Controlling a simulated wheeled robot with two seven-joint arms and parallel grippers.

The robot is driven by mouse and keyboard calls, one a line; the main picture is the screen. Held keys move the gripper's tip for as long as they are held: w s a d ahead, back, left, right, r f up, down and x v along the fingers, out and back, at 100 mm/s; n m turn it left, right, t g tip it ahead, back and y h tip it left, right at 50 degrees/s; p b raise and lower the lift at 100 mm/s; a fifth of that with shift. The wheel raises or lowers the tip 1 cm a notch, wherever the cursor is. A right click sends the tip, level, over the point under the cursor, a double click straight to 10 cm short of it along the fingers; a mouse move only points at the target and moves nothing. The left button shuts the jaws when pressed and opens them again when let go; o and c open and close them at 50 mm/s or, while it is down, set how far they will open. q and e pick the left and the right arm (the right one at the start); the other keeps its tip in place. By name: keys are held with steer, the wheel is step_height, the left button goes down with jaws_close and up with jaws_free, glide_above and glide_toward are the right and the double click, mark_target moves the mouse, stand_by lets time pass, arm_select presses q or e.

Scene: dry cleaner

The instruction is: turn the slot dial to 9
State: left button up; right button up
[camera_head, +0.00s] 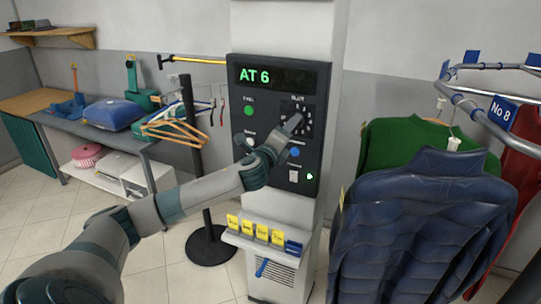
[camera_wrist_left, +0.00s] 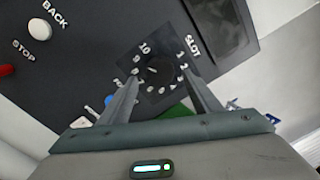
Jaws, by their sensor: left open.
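The slot dial (camera_head: 304,112) is on the dark control panel (camera_head: 283,78), partly hidden by my left gripper (camera_head: 292,124) in the head view. In the left wrist view, the round black dial knob (camera_wrist_left: 160,71) lies between the fingertips of my left gripper (camera_wrist_left: 161,80), which is open with a finger on each side. I cannot tell whether the fingers touch the knob. A small pale mark on the knob points to the upper left; its exact number is unclear. The green display (camera_head: 255,75) reads "AT 6". My right gripper is not in view.
A green button (camera_head: 249,110), a white button (camera_wrist_left: 40,29) and a blue button (camera_head: 295,152) sit near the dial. A shelf with yellow tags (camera_head: 248,228) juts out below. A dark blue jacket (camera_head: 425,230) hangs close on the right; a table (camera_head: 100,138) stands at left.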

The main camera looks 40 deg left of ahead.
arm_select(q)
steer(key=r+b+v, duration=0.1)
steer(key=b+v, duration=0.4)
steer(key=v, duration=0.9)
steer(key=shift+s+f+b, duration=0.2)
steer(key=shift+f+b, duration=0.1)
steer(key=shift+f, duration=0.2)
